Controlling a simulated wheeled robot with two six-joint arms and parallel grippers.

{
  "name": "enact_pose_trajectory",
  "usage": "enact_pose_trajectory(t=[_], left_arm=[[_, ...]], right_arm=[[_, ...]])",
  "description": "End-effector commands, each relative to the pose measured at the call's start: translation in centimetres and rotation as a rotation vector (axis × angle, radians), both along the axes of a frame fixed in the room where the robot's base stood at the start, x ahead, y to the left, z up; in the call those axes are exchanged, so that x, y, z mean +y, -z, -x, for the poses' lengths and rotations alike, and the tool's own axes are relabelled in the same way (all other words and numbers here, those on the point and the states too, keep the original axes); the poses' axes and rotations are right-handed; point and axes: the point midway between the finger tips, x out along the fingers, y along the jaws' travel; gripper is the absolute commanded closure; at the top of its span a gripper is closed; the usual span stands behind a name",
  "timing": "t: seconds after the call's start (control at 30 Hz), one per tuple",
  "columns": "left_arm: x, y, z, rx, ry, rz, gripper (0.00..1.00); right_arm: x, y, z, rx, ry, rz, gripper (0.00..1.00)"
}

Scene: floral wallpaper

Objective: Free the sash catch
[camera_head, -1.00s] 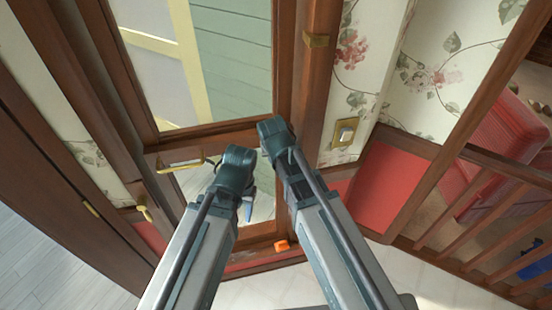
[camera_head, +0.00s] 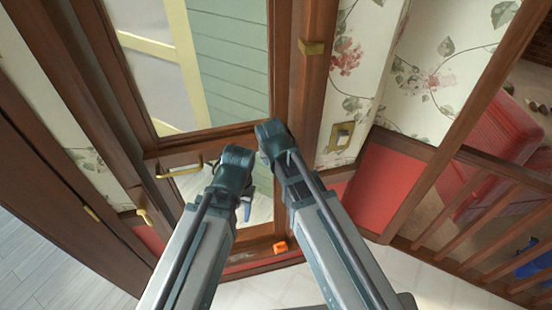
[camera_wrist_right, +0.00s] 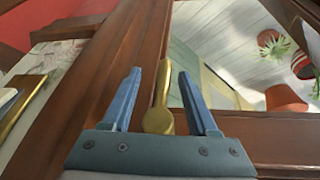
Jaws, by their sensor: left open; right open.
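In the right wrist view, a brass catch (camera_wrist_right: 158,112) with a rounded end and a narrow upright arm lies against the brown wooden frame. My right gripper (camera_wrist_right: 160,72) is open, with one blue finger on each side of the catch. I see gaps beside it and cannot tell whether either finger touches it. In the head view, my right arm hides this catch and the right fingertips. My left gripper (camera_head: 247,207) is open and empty in front of the lower window pane, left of the right arm. The window sash (camera_head: 215,133) has a brass handle (camera_head: 180,170) on its left.
A brass fitting (camera_head: 311,47) sits on the right post, and a brass-edged switch plate (camera_head: 341,137) on the floral wall. A brass hook (camera_head: 145,217) is at the left. An orange block (camera_head: 280,247) lies below. A wooden railing (camera_head: 455,215) stands at right.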

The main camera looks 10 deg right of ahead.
Motion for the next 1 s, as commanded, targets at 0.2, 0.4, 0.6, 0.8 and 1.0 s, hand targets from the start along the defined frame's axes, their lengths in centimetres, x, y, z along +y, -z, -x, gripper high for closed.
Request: enact_pose_trajectory(t=[0.2,0.4,0.6,0.8,1.0], left_arm=[[0.0,-3.9,0.0,0.0,-0.005,0.001,0.5],[0.0,-6.9,0.0,-0.001,-0.012,0.002,0.5],[0.0,-9.7,0.0,0.0,-0.015,0.002,0.5],[0.0,-10.8,0.0,0.001,-0.013,0.002,0.5],[0.0,-10.7,0.0,0.001,-0.013,0.002,0.5]], right_arm=[[0.2,-3.9,1.4,0.0,-0.001,0.001,0.41],[0.5,-6.9,2.7,0.001,0.001,0.002,0.41],[0.7,-9.7,3.9,0.001,0.0,0.003,0.41],[0.8,-10.8,4.5,0.001,0.002,0.002,0.41],[0.9,-10.7,4.5,0.001,0.002,0.002,0.41]])
